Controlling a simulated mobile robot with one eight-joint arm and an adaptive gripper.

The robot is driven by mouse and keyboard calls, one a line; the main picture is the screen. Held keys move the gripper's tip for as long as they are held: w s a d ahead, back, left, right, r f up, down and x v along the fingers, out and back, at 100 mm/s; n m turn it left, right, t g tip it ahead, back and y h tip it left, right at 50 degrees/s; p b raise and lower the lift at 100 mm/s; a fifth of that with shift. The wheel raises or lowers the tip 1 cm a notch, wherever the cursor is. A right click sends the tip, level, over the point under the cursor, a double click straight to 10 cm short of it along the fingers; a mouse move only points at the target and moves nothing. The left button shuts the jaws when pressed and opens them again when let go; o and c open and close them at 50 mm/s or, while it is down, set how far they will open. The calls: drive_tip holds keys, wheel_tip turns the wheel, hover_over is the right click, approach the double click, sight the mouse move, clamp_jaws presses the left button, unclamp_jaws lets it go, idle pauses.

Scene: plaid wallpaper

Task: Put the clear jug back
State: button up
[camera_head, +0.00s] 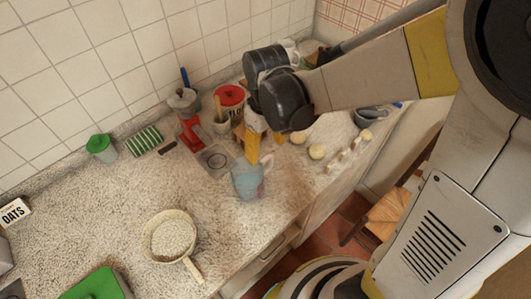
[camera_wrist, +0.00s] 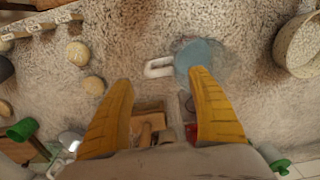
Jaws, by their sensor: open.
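The clear jug (camera_head: 247,180), bluish and see-through, stands on the speckled counter near its front edge. In the wrist view the jug (camera_wrist: 198,52) shows as a round blue shape, with its pale handle (camera_wrist: 158,67) pointing left. My gripper (camera_head: 252,150) is above and just behind the jug in the head view. In the wrist view my gripper (camera_wrist: 161,80) has its two yellow fingers spread wide with nothing between them. The right fingertip overlaps the jug's lower edge in the picture; I cannot tell whether they touch. The handle lies just beyond the gap between the tips.
A pale handled pan (camera_head: 170,238) stands left of the jug. A red grinder (camera_head: 187,125), a red-topped container (camera_head: 230,97) and a green-lidded jar (camera_head: 102,148) stand along the wall. Several round yellowish items (camera_head: 317,152) lie right.

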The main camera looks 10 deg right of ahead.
drive_tip(key=s+d+r+m+t, duration=0.3)
drive_tip(key=s+d+r, duration=0.1)
drive_tip(key=r, duration=0.3)
drive_tip(key=s+d+r+m+t+p, duration=0.1)
drive_tip(key=s+d+r+m+t, duration=0.2)
drive_tip(key=r, duration=0.3)
drive_tip(key=shift+s+d+r+t, duration=0.4)
drive_tip(key=shift+d+t, duration=0.2)
wheel_tip(320, 180, down, 8)
drive_tip(key=b, duration=0.7)
drive_tip(key=shift+r, duration=0.1)
